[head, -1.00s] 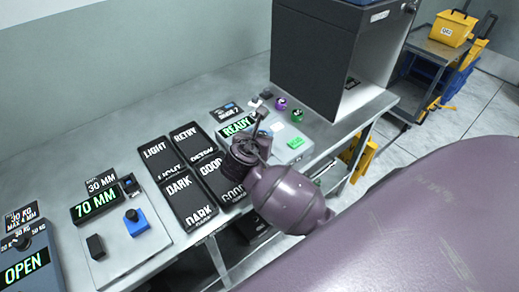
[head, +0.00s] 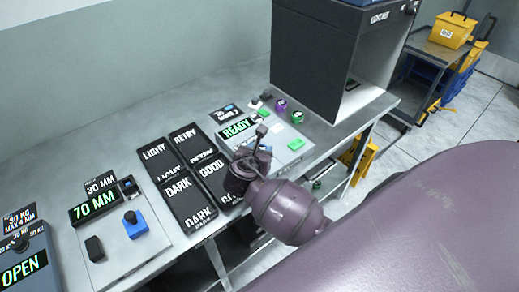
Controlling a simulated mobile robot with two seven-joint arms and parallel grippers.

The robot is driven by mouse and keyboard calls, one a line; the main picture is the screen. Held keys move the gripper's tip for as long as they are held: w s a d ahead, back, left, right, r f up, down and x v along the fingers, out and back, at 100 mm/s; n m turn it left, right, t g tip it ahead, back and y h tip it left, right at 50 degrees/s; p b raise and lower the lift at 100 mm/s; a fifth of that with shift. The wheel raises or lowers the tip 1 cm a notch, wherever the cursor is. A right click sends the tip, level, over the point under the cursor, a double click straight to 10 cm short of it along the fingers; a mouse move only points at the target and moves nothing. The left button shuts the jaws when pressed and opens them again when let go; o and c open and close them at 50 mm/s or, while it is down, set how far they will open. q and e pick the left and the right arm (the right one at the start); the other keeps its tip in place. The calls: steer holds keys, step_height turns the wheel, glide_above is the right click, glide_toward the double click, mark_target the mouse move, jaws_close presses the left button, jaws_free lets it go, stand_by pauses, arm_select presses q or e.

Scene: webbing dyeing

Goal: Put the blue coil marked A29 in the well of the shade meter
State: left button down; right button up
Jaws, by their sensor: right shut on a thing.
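The shade meter (head: 294,156) appears to be the pale box with the green READY display (head: 239,128), on the bench right of the dark trays. My right gripper (head: 262,138) is over the meter's front left part, just below the display. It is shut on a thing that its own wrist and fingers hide. I cannot make out the blue coil marked A29 or read its mark, and I cannot tell where the well is. My left gripper is not in view.
Dark trays marked LIGHT, RETRY, DARK and GOOD (head: 214,172) lie left of my gripper. A purple coil (head: 281,105) and a green coil (head: 297,117) sit behind the meter. A large dark cabinet (head: 320,60) stands behind. The bench's back left (head: 100,145) is clear.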

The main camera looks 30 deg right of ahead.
steer(key=shift+s+f, duration=0.15)
steer(key=shift+f, duration=0.2)
steer(key=o, duration=0.9)
steer(key=shift+f, duration=0.2)
steer(key=shift+s, duration=0.1)
steer(key=shift+r, duration=0.2)
steer(key=v, duration=0.8)
steer(key=r+v, duration=0.1)
steer(key=v, duration=0.3)
